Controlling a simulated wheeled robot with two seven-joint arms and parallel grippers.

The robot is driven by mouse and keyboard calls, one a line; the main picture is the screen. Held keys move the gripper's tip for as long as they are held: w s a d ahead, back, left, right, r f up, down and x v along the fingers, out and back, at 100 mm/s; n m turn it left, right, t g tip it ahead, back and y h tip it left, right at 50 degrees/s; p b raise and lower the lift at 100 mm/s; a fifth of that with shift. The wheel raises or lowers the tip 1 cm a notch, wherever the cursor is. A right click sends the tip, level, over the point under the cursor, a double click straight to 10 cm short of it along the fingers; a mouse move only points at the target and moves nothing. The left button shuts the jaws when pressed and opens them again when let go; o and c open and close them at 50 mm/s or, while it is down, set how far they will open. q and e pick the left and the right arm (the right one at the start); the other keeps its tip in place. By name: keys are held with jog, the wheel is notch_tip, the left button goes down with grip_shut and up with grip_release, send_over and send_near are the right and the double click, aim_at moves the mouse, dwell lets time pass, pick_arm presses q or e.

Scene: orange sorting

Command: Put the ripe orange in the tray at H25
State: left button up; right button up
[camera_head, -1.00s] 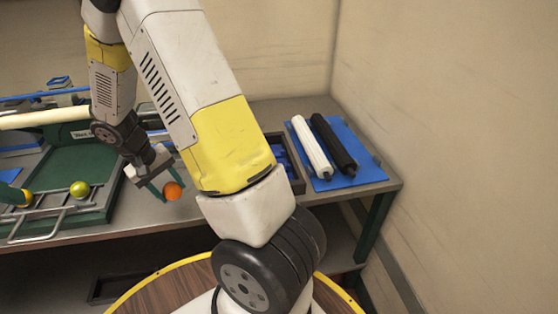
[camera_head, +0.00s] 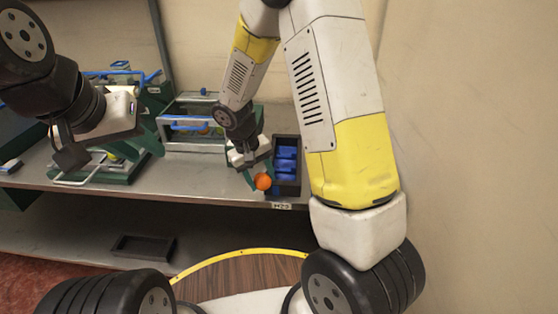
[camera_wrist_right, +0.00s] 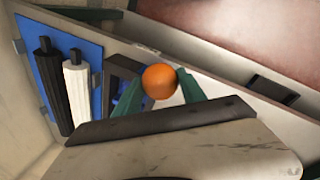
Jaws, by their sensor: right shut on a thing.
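My right gripper (camera_head: 258,174) is shut on a ripe-looking orange (camera_head: 263,182), held at its green fingertips. The orange also shows between the fingers in the right wrist view (camera_wrist_right: 160,82). The tray at H25 (camera_head: 299,168) is a dark tray with blue parts inside, just right of the orange in the head view. Its label (camera_head: 282,206) is on the table's front edge. The dark tray (camera_wrist_right: 110,72) shows left of the orange in the wrist view, partly hidden by a finger.
A metal rack with blue handles (camera_head: 195,125) stands left of the right gripper. A green tray with a wire frame (camera_head: 110,165) lies further left. In the wrist view, a blue mat (camera_wrist_right: 90,50) holds a black and a white roller. A dark bin (camera_head: 143,246) sits on the lower shelf.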

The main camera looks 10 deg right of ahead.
jog(key=w+d, duration=0.4)
jog(key=d, duration=0.1)
jog(key=w+d+f, duration=0.1)
jog(key=w+d, duration=0.1)
jog(key=shift+w+d, duration=0.2)
jog(key=shift+d, duration=0.05)
jog(key=shift+x, duration=1.75)
jog(key=shift+w+a+f, duration=0.1)
jog(key=shift+w+a, duration=0.05)
jog(key=shift+a, duration=0.05)
jog(key=shift+f, duration=0.1)
jog(key=o, duration=1.1)
